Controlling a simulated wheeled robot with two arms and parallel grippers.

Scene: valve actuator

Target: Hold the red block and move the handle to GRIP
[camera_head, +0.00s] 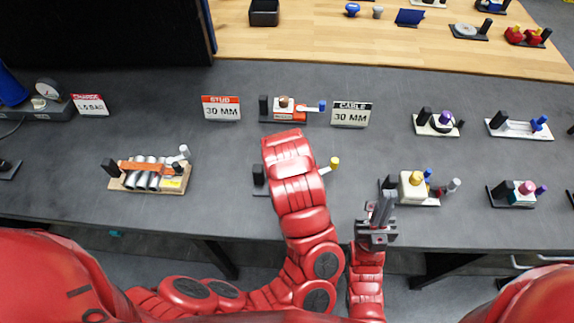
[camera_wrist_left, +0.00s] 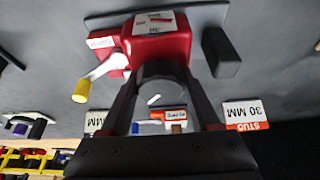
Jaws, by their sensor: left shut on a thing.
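The red block (camera_wrist_left: 160,42) shows in the left wrist view, with a white label on top and a rounded grey part on its near side. The handle (camera_wrist_left: 103,68) is a white lever with a yellow knob, sticking out to the left. My left gripper (camera_wrist_left: 163,82) is shut on the block at its grey part. In the head view my left arm hides the block; the handle's yellow knob (camera_head: 334,163) shows to its right. My right gripper (camera_head: 380,212) is apart from it, near the table's front edge; its finger gap is unclear. I cannot read any GRIP marking.
A black post (camera_head: 258,176) stands left of the hidden block. Behind are STUB (camera_head: 221,107) and CABLE (camera_head: 350,114) signs around another small device (camera_head: 288,108). A device with a cream block (camera_head: 410,186) stands close to my right gripper. A roller device (camera_head: 150,175) is at left.

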